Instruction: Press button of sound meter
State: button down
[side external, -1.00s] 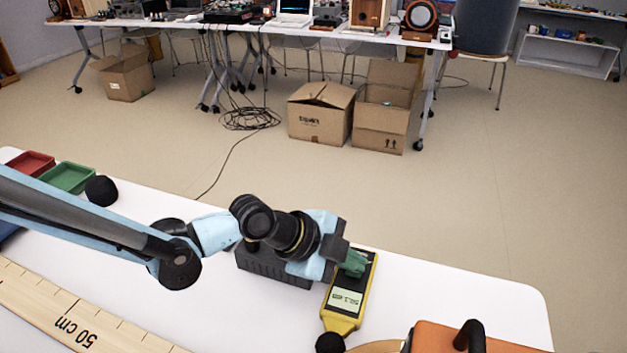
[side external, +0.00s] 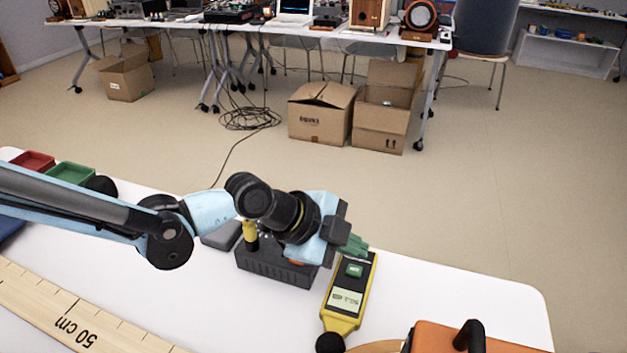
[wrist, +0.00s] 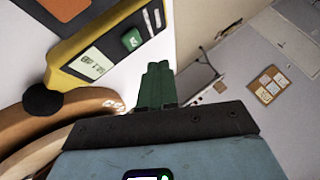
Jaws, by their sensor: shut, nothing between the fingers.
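The sound meter (side external: 342,313) is yellow and black with a black ball tip, a lit display and a green button. It lies on the white table near its right part. The green button (side external: 354,270) is fully visible on its face and also shows in the wrist view (wrist: 131,39). My gripper (side external: 356,245), with green fingers, is shut and empty. It is above the far end of the meter, beyond the button and apart from it. In the wrist view the shut fingers (wrist: 157,84) point up the picture, to the right of the sound meter (wrist: 78,60).
A dark grey box (side external: 272,268) stands left of the meter, under my wrist. An orange case with a black handle (side external: 440,338) is at the front right. A wooden ruler (side external: 40,305) lies at the left front. Red (side external: 35,160) and green (side external: 70,173) trays sit far left.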

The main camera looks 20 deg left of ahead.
aim_at(349, 271)
jog(key=shift+r, duration=2.15)
jog(key=s+a+r+n+t+y, duration=0.1)
jog(key=a+r+n+y, duration=0.3)
jog(key=a, duration=0.6)
jog(key=s+a+r+n+t+h, duration=0.1)
jog(key=a+n, duration=0.4)
jog(key=a, duration=0.5)
jog(key=s+a+f+n+y, duration=0.1)
jog(key=s+a+n, duration=0.3)
jog(key=a, duration=0.4)
jog(key=s+a+f+n+y, duration=0.1)
jog(key=s+a+n+y, duration=0.2)
jog(key=s+a+n, duration=0.2)
jog(key=a+n, duration=0.1)
jog(key=a, duration=0.2)
jog(key=shift+s+f+n, duration=0.2)
jog(key=shift+s+n, duration=0.1)
jog(key=shift+n, duration=0.1)
jog(key=c, duration=1.8)
grip_release()
